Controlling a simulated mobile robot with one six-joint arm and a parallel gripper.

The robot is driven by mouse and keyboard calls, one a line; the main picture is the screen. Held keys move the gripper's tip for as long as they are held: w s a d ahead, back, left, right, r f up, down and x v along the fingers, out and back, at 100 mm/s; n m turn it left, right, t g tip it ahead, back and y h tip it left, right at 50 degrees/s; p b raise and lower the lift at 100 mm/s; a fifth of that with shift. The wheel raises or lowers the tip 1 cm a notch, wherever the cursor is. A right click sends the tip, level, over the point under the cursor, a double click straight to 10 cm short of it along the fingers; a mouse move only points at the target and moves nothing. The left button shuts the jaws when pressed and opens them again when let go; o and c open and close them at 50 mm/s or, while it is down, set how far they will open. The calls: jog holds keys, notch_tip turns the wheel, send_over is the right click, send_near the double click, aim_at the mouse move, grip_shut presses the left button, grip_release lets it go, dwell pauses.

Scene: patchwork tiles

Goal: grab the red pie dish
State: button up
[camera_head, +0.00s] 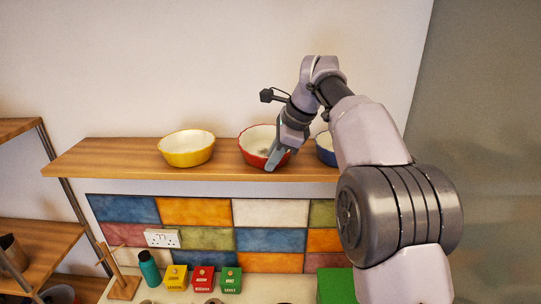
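The red pie dish (252,147), with a fluted outside and a pale inside, sits upright on the wooden wall shelf (110,158), near its middle. My gripper (277,158) comes down from the right over the dish's right side. One grey finger shows in front of the dish's right front rim; the other finger is hidden or hard to make out. I cannot tell whether the finger touches the rim or whether the gripper is closed on it. The right part of the dish is covered by my gripper.
A yellow dish (186,158) stands left of the red one, and a blue dish (325,155) stands close on the right, partly behind my arm. Below are coloured tiles, small boxes (203,279) and a teal bottle (149,268). The shelf's left end is clear.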

jog(key=shift+w+a+f, duration=0.3)
jog(key=shift+w+f, duration=0.1)
jog(key=shift+w, duration=0.05)
jog(key=shift+s+d+r, duration=0.2)
jog(key=shift+s+d, duration=0.05)
jog(key=shift+s, duration=0.15)
grip_shut()
jog(key=shift+w+a, duration=0.1)
jog(key=shift+a, duration=0.05)
dwell(0.5)
